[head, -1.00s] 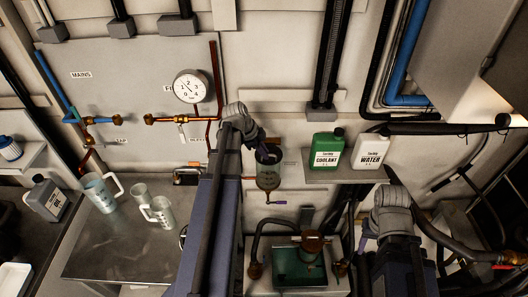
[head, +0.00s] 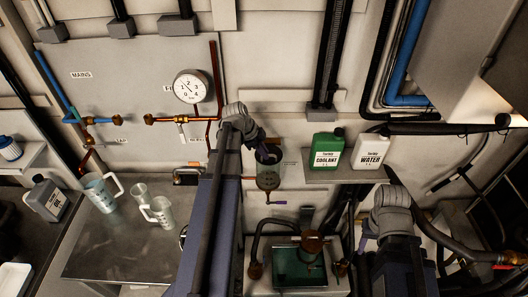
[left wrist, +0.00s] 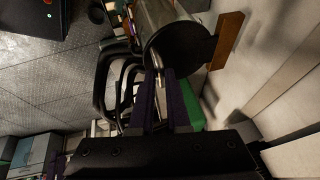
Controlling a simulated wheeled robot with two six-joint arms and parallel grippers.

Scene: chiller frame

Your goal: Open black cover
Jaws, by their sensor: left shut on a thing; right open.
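The black cover (left wrist: 183,52) is a round dark disc on the end of a metallic cylinder in the left wrist view. In the head view the clear cylinder (head: 268,178) hangs on the wall, its top partly hidden by my left gripper (head: 264,148). The left gripper's two purple fingers (left wrist: 162,76) are shut on a small pale piece at the cover's edge, apparently its handle. The cover looks seated on the cylinder. My right gripper (head: 364,240) is open and away from the cover, low at the right; its fingers are only partly visible.
Green coolant (head: 325,150) and white water (head: 367,151) bottles stand on a shelf right of the cylinder. A green tank (head: 298,270) with hoses is below. Clear jugs (head: 161,211) and a dark oil bottle (head: 46,198) stand at left. Much of the metal bench is bare.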

